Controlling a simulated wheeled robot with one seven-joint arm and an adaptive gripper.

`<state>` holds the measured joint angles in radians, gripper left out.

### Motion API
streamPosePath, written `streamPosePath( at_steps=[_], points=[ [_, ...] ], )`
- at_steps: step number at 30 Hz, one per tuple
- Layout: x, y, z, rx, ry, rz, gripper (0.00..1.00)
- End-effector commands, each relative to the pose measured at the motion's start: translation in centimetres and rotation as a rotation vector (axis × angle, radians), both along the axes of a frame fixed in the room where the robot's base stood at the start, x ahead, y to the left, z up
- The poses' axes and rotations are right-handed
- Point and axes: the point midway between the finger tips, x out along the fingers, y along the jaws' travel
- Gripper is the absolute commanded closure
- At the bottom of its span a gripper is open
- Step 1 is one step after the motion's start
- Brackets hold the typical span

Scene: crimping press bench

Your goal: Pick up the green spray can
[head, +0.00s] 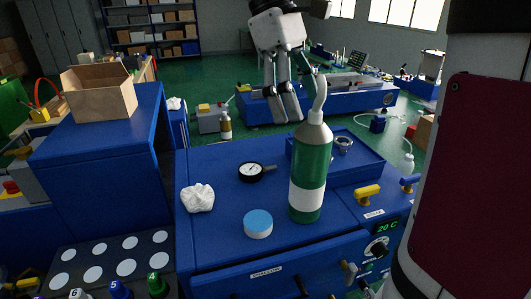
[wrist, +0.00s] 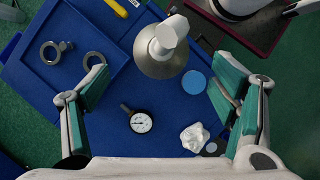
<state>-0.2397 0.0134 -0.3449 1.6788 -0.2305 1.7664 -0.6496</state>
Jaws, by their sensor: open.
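The green spray can (head: 312,160) stands upright on the blue bench top in the head view, with a white band, a grey shoulder and a pale nozzle. In the wrist view the can (wrist: 161,62) is seen from above, its nozzle towards me and most of its green body hidden. My gripper (head: 285,116) hangs above the bench, behind and left of the nozzle in the head view. In the wrist view my gripper (wrist: 160,85) is open with its fingers wide apart. The can shows ahead of the space between them, and nothing is held.
A blue-topped round tin (head: 258,224), a dial gauge (head: 252,172) and a crumpled white cloth (head: 198,198) lie near the can. A blue tray (head: 362,174) with metal rings (wrist: 92,60) is behind it. A cardboard box (head: 100,98) stands on a blue cabinet at left.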

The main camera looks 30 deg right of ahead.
Motion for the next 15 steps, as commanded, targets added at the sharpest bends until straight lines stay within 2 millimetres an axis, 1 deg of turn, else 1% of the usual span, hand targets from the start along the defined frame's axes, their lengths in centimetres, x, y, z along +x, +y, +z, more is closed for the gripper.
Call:
streamPosePath(
  at_steps=[3,11,15],
  points=[
    [-0.6,-0.3,-1.5,0.0,0.001,0.001,0.21],
    [-1.3,-0.6,-3.1,0.0,0.002,0.001,0.21],
    [-2.1,-0.9,-4.9,0.0,0.003,0.001,0.21]
  ],
)
